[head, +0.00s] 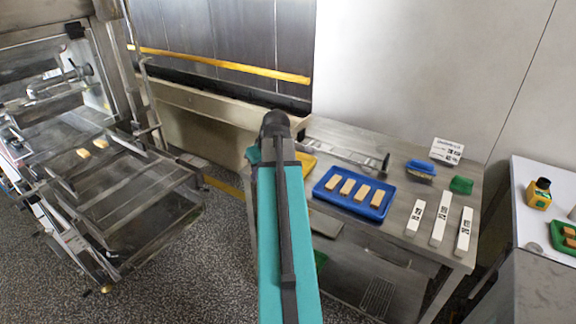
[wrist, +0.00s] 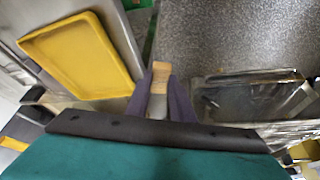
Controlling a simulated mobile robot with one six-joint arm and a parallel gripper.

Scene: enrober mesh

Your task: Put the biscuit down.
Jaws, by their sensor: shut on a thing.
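The biscuit (wrist: 161,76) shows in the wrist view as a small tan bar between the two purple fingers of my gripper (wrist: 161,88). My gripper is shut on it and holds it up, with grey speckled floor behind it in that view. In the head view my teal arm hides the gripper and the held biscuit. A yellow tray (wrist: 85,58), empty where visible, lies to the left of the gripper in the wrist view. Its edge (head: 300,165) shows beside my arm in the head view.
A blue tray (head: 321,191) with several biscuits stands on the steel table (head: 395,250). White label blocks (head: 440,226), a brush (head: 420,171) and a green item (head: 461,185) lie right of it.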

